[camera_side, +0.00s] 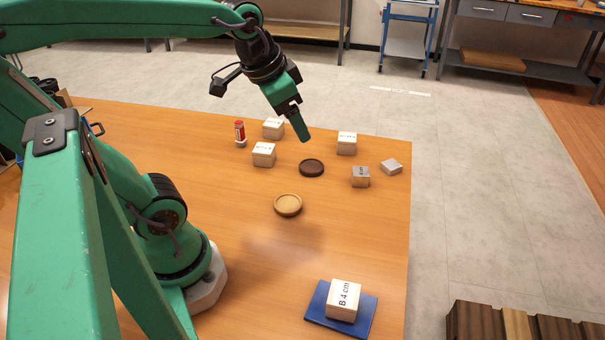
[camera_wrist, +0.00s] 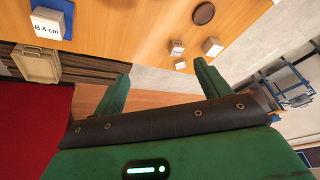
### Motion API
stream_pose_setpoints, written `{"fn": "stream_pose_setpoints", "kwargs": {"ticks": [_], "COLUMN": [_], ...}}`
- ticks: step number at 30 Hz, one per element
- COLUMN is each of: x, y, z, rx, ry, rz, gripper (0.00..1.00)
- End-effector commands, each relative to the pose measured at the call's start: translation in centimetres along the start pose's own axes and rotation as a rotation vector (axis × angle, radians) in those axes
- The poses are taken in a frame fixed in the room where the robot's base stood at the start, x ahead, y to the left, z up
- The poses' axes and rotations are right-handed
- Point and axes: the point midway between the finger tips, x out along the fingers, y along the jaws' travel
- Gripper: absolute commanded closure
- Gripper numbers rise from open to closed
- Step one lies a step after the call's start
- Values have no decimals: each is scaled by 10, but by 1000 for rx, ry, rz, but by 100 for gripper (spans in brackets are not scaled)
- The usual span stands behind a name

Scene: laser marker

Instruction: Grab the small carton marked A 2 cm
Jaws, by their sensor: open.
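My gripper (camera_side: 300,125) hangs above the far part of the table, fingers pointing down. In the wrist view its two green fingers (camera_wrist: 163,75) are spread apart with nothing between them. A small grey-topped carton (camera_side: 360,177) sits at the right of the table with a short "cm" label; I cannot read the rest. A flatter pale block (camera_side: 391,167) is beside it. White cartons (camera_side: 347,143), (camera_side: 263,154) and (camera_side: 273,128) stand farther left and back, their labels too small to read. I cannot tell which one is marked A 2 cm.
A carton marked B 4 cm (camera_side: 344,300) sits on a blue mat (camera_side: 318,308) near the front edge. A dark disc (camera_side: 311,168), a tan disc (camera_side: 288,205) and a red-and-white tube (camera_side: 240,133) stand on the table. The table's middle front is clear.

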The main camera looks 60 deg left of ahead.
Motion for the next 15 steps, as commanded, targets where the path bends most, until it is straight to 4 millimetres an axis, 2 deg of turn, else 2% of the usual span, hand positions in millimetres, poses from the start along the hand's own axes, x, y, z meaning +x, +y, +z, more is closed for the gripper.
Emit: {"fn": "stream_pose_setpoints", "kwargs": {"ticks": [6,15], "x": [13,41], "y": [-36,-93], "z": [-31,-62], "rx": [93,226], "ry": [-65,-149], "rz": [-15,-10], "gripper": [25,25]}}
